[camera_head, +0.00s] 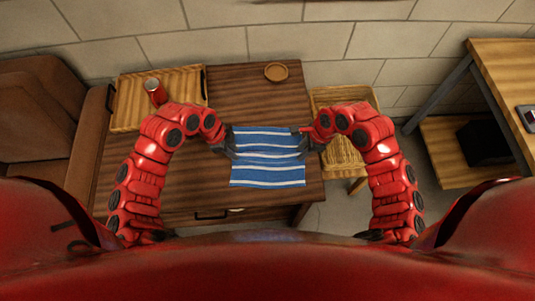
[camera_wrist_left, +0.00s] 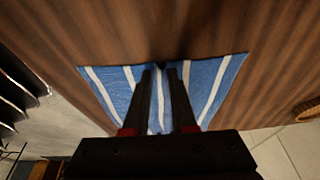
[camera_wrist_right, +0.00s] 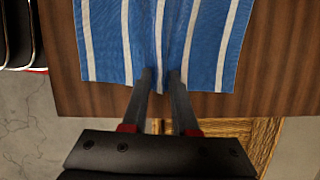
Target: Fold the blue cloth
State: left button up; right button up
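The blue cloth (camera_head: 268,172) with white stripes lies spread on the dark wooden table, near its front right. My left gripper (camera_head: 230,151) is at the cloth's left edge, about midway along it. In the left wrist view, the cloth (camera_wrist_left: 206,75) is bunched up between the fingers (camera_wrist_left: 162,70), which are shut on it. My right gripper (camera_head: 303,143) is at the cloth's right edge. In the right wrist view, the cloth (camera_wrist_right: 110,40) gathers into a ridge between the fingers (camera_wrist_right: 161,74), which are shut on it.
A wooden tray (camera_head: 128,112) and a red can (camera_head: 154,90) are at the back left of the table (camera_head: 235,85). A small round wooden dish (camera_head: 276,72) sits at the back. The table's middle back is clear.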

pick_arm(q)
grip_shut()
pick_arm(e)
grip_shut()
pick_arm(q)
jog(key=shift+r, duration=0.1)
